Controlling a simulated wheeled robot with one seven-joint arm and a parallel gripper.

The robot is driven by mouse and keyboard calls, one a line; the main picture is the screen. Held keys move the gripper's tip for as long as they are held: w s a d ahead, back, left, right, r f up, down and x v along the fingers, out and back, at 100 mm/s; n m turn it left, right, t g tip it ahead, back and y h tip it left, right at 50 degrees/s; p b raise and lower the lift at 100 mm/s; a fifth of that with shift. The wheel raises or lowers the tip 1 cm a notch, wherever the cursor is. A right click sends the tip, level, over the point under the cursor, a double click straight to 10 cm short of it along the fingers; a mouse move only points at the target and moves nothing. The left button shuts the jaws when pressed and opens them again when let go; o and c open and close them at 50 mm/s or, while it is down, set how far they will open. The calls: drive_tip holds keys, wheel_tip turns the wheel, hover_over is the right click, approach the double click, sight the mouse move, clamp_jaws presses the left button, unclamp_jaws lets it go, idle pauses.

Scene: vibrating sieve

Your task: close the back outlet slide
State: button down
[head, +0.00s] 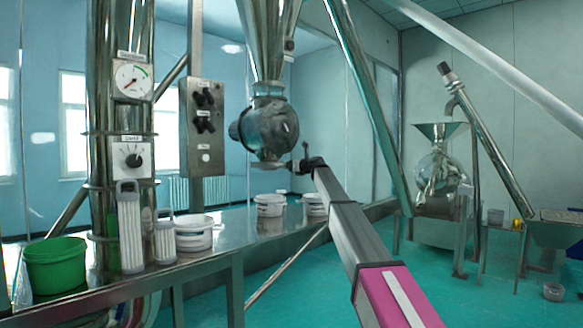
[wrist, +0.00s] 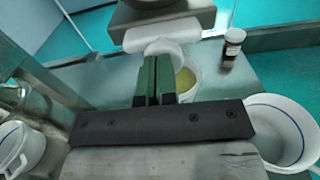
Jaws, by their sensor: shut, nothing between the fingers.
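The round grey metal housing (head: 268,128) hangs under a steel hopper in the head view. A flat outlet piece (head: 268,164) sits at its bottom, with a small upright lever (head: 305,150) to its right. I cannot tell how far the slide is open. My gripper (head: 303,166) is at the end of my arm, close to the lever and outlet; contact is unclear. In the wrist view my gripper (wrist: 157,62) has its two green fingers together, empty, just in front of a grey metal part (wrist: 160,18) and a pale rounded piece (wrist: 160,47).
A white bucket with yellowish content (wrist: 186,84) stands beyond the fingers. A brown jar (wrist: 232,47) and a white bucket (wrist: 284,132) are to the right. On the steel bench (head: 225,262) stand a green bucket (head: 55,268) and white tubs (head: 270,206). A control box (head: 203,128) hangs left.

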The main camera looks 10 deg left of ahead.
drive_tip(key=v, duration=1.4)
drive_tip(key=s+d+f+n+g+h, duration=0.2)
drive_tip(key=s+d+f+n, duration=0.3)
drive_tip(key=f, duration=0.9)
drive_tip(key=s+d+f+n+g+h, duration=0.1)
drive_tip(key=s+d+f+n+h, duration=0.15)
drive_tip(key=s+f, duration=0.8)
drive_tip(key=s+d+f+n+g+h, duration=0.25)
drive_tip(key=f+n, duration=0.25)
drive_tip(key=f, duration=1.3)
drive_tip(key=s+d+f+n+g+h, duration=0.2)
drive_tip(key=s+d+f+n, duration=0.2)
drive_tip(key=s+f, duration=0.4)
drive_tip(key=s+d+f+n+g+h, duration=0.2)
drive_tip(key=s+d+f+n, duration=0.3)
drive_tip(key=s, duration=0.8)
drive_tip(key=s+d+f+n+g+h, duration=0.2)
drive_tip(key=s+d+f+n, duration=0.2)
drive_tip(key=s+f, duration=0.6)
drive_tip(key=shift+s+d+f, duration=0.35)
drive_tip(key=shift+d+f, duration=0.15)
drive_tip(key=shift+d, duration=0.45)
drive_tip(key=shift+n, duration=0.25)
